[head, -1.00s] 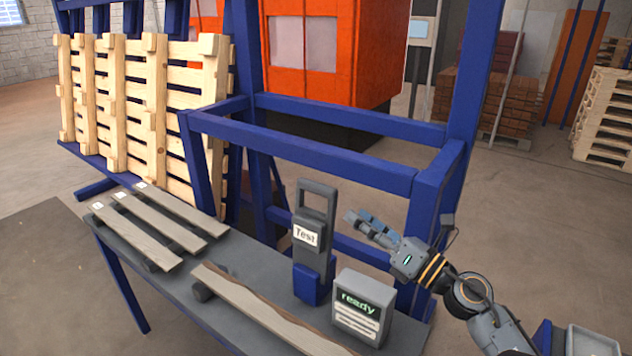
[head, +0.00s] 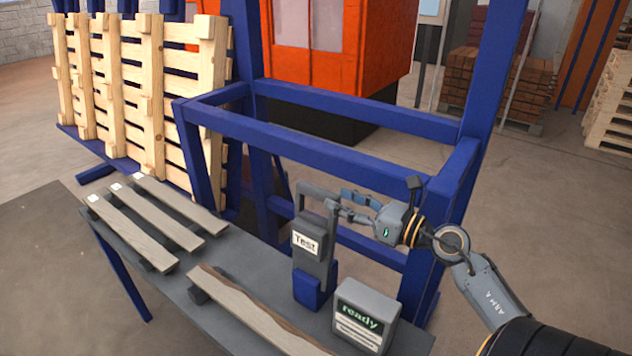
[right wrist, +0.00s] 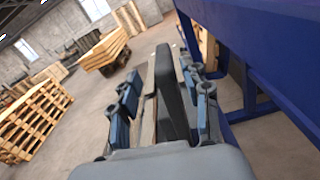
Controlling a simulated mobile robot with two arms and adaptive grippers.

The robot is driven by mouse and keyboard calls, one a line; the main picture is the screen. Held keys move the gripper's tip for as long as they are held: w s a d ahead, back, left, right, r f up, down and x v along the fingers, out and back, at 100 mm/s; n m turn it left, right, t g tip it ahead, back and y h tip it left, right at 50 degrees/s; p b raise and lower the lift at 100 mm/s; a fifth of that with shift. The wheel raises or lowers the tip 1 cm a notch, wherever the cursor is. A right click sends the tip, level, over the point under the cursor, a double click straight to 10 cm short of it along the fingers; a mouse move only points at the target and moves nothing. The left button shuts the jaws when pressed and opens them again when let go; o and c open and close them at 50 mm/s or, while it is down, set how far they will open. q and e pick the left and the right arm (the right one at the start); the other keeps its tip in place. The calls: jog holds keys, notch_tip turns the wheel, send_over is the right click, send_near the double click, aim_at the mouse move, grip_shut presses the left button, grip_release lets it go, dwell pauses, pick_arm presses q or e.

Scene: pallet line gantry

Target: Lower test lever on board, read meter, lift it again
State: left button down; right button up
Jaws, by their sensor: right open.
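The test lever (head: 316,192) is a grey loop handle on a post labelled "Test" with a blue base, standing upright at the table's back edge. My right gripper (head: 345,206) is at the right side of the loop. In the right wrist view a dark grey bar (right wrist: 173,95), seemingly the lever's handle, stands between the two open fingers. Contact cannot be told. The meter (head: 362,312) is a grey box reading "ready" in green, right of the lever. A wavy-edged board (head: 255,312) lies in front of the lever. My left gripper is not in view.
Several grey-brown boards (head: 150,228) lie at the left of the grey table (head: 225,262). Blue gantry beams (head: 300,145) stand close behind the lever and my right arm. Wooden pallets (head: 140,95) lean at the back left.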

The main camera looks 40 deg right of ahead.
aim_at(324, 190)
jog(key=p+x, duration=0.1)
jog(key=x, duration=0.4)
jog(key=shift+w+d+p, duration=0.15)
jog(key=shift+w+p, duration=0.2)
jog(key=shift+x, duration=1.05)
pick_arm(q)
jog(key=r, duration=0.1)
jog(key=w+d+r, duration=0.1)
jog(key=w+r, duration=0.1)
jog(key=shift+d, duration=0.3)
pick_arm(e)
jog(key=shift+f, duration=0.2)
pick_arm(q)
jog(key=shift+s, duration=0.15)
pick_arm(e)
jog(key=shift+c, duration=0.9)
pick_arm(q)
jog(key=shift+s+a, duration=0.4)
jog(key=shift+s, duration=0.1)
pick_arm(e)
grip_shut()
